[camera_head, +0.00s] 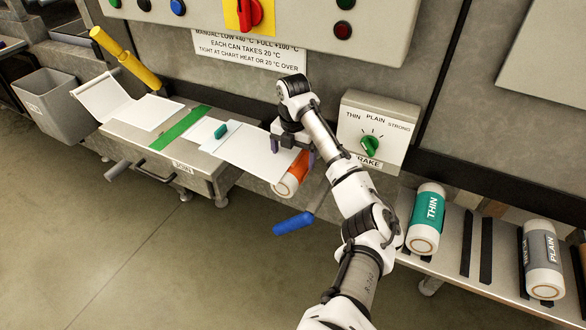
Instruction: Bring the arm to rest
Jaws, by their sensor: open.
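My arm reaches up from the bottom of the head view, bent at the elbow, and ends over the machine bed. My gripper (292,148) points down with its fingers apart, above the right end of a white sheet (248,153). An orange-banded white roller (291,177) sits just below and beside the gripper. The wrist partly hides this area, and I cannot tell whether a finger touches the roller or sheet. I see nothing held between the fingers.
A knob box (384,112) stands close right of my arm. A rack (458,240) holds a green THIN roller (428,218) and a grey PLAIN roller (542,258). A blue handle (293,223) sticks out in front. A grey bin (57,103) is at left. The front floor is clear.

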